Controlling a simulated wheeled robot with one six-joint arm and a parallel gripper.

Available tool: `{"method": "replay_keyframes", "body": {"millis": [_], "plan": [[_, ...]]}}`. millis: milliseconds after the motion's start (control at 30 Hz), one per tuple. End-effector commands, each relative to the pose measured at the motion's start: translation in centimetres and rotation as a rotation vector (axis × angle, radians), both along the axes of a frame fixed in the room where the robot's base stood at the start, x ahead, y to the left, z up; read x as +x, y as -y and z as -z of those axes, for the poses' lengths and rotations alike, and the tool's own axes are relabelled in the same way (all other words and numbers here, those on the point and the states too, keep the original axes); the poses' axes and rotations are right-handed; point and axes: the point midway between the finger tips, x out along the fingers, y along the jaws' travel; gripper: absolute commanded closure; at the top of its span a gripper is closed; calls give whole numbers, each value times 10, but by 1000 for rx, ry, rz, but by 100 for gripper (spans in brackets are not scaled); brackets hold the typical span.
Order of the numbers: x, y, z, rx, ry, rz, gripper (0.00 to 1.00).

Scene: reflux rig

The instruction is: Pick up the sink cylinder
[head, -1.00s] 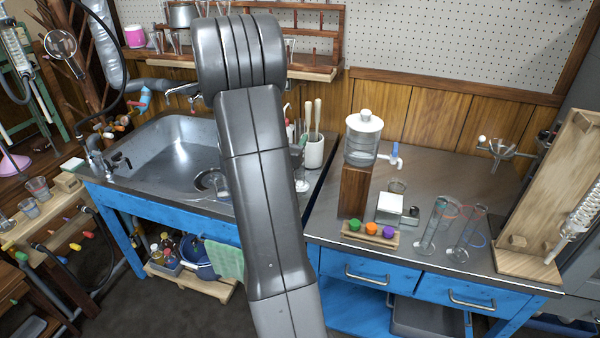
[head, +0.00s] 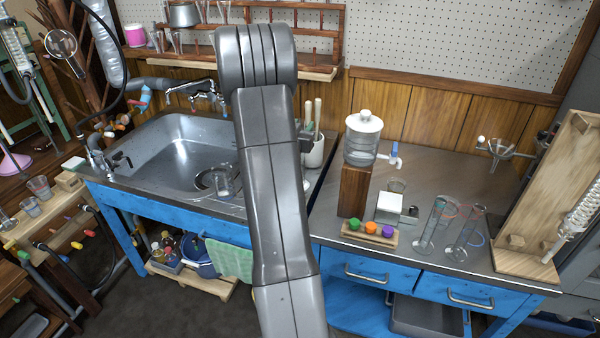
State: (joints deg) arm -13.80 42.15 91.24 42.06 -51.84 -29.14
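A small clear glass vessel (head: 223,185), which looks like the sink cylinder, is at the right of the steel sink (head: 150,160), by the dark round drain. It stands just left of my arm, and I cannot tell its exact shape or whether it is upright. My arm rises through the middle of the view and covers the sink's right edge. My gripper is hidden behind the arm, so I cannot see its fingers or whether it holds anything.
Two tall glass cylinders (head: 432,225) stand on the right counter, near a wooden rack with coloured stoppers (head: 370,232) and a glass dispenser (head: 362,140) on a wooden block. A white pot with sticks (head: 315,150) is right of my arm. A faucet (head: 192,88) overhangs the sink.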

Motion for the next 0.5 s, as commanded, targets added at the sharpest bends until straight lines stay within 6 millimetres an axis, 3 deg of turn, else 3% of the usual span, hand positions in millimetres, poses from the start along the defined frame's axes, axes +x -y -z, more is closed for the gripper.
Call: {"method": "replay_keyframes", "body": {"millis": [33, 167, 500], "plan": [[0, 0, 0, 0, 0, 0, 75], [0, 0, 0, 0, 0, 0, 100], [0, 0, -6, 0, 2, 0, 100]]}}
